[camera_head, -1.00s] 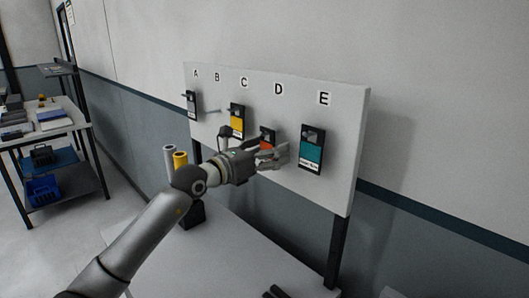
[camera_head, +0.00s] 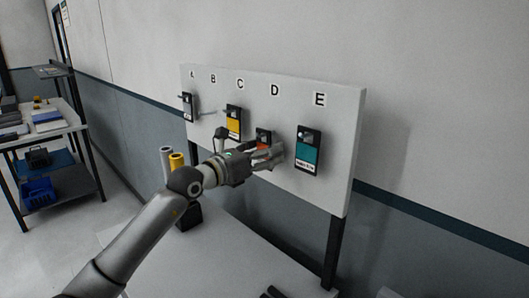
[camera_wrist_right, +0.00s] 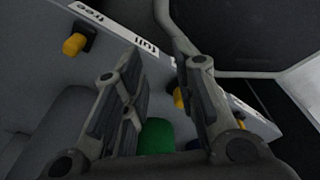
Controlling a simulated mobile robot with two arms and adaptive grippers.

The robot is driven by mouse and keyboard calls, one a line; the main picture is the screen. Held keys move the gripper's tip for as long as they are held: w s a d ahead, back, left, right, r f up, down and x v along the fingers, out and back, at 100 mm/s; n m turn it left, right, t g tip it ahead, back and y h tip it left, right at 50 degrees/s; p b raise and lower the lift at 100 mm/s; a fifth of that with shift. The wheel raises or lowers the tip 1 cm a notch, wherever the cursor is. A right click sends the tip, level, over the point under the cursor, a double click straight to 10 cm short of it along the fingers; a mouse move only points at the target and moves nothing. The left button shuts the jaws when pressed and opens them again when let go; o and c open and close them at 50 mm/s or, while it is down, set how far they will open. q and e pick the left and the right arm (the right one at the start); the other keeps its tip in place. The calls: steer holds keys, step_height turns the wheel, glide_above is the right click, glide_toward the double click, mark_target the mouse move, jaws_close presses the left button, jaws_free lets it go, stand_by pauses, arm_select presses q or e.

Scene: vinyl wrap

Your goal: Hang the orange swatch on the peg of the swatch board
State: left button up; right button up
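The white swatch board (camera_head: 340,150) has pegs lettered A to E. The orange swatch (camera_head: 263,143) is at the D position, its black top showing and its lower part hidden behind my left gripper (camera_head: 270,157). The fingers of that gripper are at the swatch's front and lower edge; I cannot tell whether they are closed on it, or whether the swatch hangs on the peg. A bare peg (camera_head: 208,112) shows under B. My right gripper (camera_wrist_right: 162,65) shows only in the right wrist view, its fingers apart and nothing seen between them.
A dark swatch (camera_head: 187,106) is at A, a yellow swatch (camera_head: 233,122) at C and a teal swatch (camera_head: 308,150) at E. White and yellow rolls (camera_head: 176,162) stand left of my left arm. A shelf cart (camera_head: 38,145) is far left. Yellow knobs (camera_wrist_right: 74,45) show in the right wrist view.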

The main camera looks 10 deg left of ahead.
arm_select(q)
steer(key=shift+o, duration=1.2)
steer(key=v, duration=1.2)
